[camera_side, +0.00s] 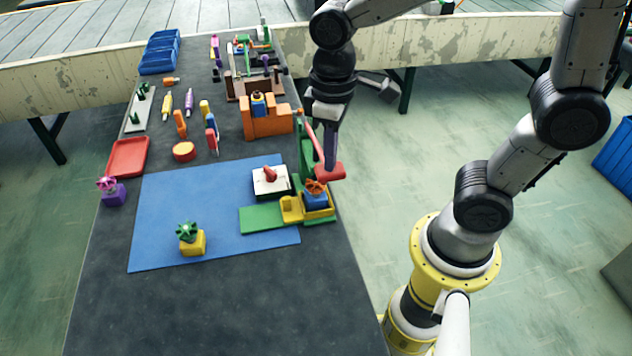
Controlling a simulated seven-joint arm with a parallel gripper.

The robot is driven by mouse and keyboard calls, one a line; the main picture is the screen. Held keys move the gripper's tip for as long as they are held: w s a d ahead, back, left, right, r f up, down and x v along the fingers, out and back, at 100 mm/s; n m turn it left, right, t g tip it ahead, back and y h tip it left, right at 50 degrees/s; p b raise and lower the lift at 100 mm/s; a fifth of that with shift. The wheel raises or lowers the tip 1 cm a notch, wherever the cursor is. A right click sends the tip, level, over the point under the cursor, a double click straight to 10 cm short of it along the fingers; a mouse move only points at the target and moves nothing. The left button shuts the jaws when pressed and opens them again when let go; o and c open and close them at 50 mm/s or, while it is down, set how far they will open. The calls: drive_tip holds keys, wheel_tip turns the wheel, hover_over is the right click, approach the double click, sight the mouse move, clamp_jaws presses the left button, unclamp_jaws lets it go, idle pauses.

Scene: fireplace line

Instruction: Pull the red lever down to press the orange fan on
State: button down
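The red lever (330,172) slants down from a pivot on the tall green stand (306,150). Its broad red end is just above and right of the orange fan (316,187). The fan sits on a blue block (316,202) in a yellow holder (292,210) on a green base plate (262,219). From this view I cannot tell whether the lever touches the fan. My gripper (330,160) points down at the lever, its fingertips close to the red end. The fingers overlap in this view, so their opening and any contact are unclear.
A blue mat (190,220) holds a green fan on a yellow block (191,240) and a white block with a red knob (270,181). A purple block with a pink fan (112,193) and a red tray (127,157) stand left. An orange vise (266,122) stands behind. The front table is clear.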

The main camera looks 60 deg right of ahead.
sight(329, 174)
drive_tip(key=shift+f, duration=2.45)
drive_tip(key=shift+r, duration=3.5)
drive_tip(key=shift+r, duration=0.1)
wheel_tip(329, 174, up, 5)
drive_tip(key=shift+f, duration=0.1)
